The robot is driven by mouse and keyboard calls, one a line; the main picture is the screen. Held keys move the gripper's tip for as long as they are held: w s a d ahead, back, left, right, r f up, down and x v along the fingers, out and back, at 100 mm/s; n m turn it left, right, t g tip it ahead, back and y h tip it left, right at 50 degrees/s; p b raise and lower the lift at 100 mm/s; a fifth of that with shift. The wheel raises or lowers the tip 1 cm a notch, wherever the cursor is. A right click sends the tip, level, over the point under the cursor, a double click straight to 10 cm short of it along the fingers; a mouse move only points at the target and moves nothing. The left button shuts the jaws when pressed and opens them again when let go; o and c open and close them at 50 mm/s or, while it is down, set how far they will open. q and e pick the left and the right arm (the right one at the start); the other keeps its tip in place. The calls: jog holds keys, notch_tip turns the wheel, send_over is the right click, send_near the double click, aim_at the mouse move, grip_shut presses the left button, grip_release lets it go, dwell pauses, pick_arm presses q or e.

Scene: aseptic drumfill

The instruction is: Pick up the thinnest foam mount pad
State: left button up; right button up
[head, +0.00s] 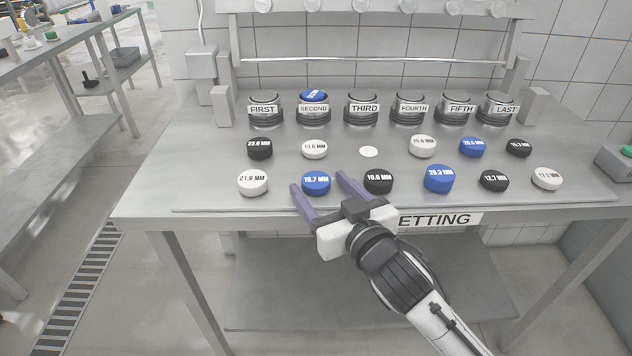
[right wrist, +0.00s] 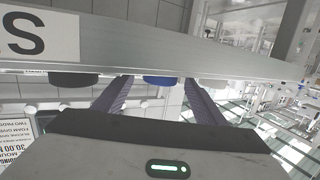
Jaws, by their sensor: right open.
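Black, white and blue round foam mount pads with thickness labels stand in two rows on the steel table. The lowest label I can read is about 12.7 MM, on a black pad (head: 494,181) in the front row; its last digit is small. A white pad (head: 314,149) in the back row reads about 13.6 MM. My right gripper (head: 317,182) is open and empty, its purple fingers either side of the blue 16.7 MM pad (head: 316,183). The right wrist view shows a blue pad (right wrist: 160,80) between the fingertips. My left gripper is not in view.
Labelled cups stand behind the pads; the SECOND cup (head: 313,112) holds a blue pad. A flat white disc (head: 369,152) lies in the back row. A black 19.6 MM pad (head: 378,181) sits just right of my right finger. A rail (head: 370,61) runs above the cups.

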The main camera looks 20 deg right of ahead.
jog(key=shift+w+a+f, duration=0.1)
jog(key=shift+w, duration=0.45)
jog(key=c, duration=1.1)
